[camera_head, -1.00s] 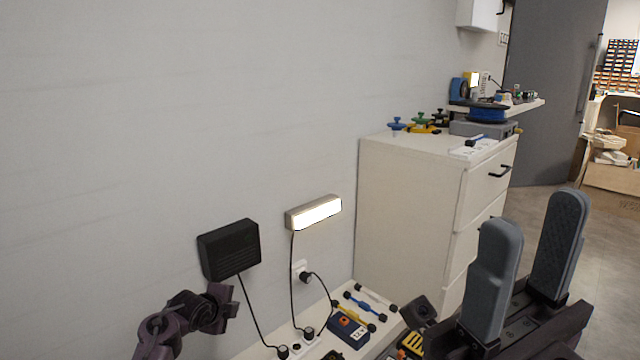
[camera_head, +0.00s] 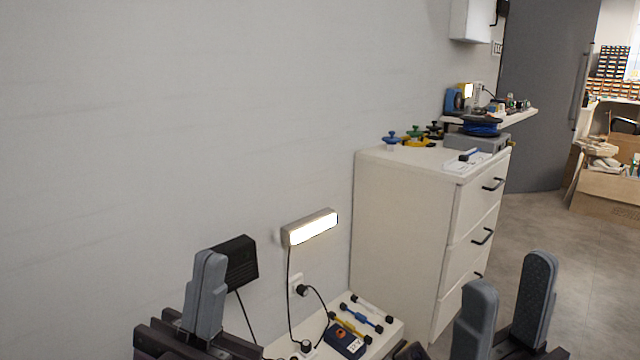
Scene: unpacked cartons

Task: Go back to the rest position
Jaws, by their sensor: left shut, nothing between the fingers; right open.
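My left gripper (camera_head: 207,290) stands at the lower left with its grey fingers pointing up. The fingers are together with nothing between them, and they cover part of a black wall box. My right gripper (camera_head: 507,300) is at the lower right, fingers up, with a clear gap between them and nothing in it. Neither gripper is seen touching anything. The lower parts of both are cut off by the bottom edge.
A white drawer cabinet (camera_head: 400,220) stands against the wall. Low in the middle, a white surface (camera_head: 385,345) holds a blue box (camera_head: 345,340) and small coloured tools. A lit lamp (camera_head: 312,229) and the black box (camera_head: 242,262) are on the wall. Open floor (camera_head: 540,225) lies at right.

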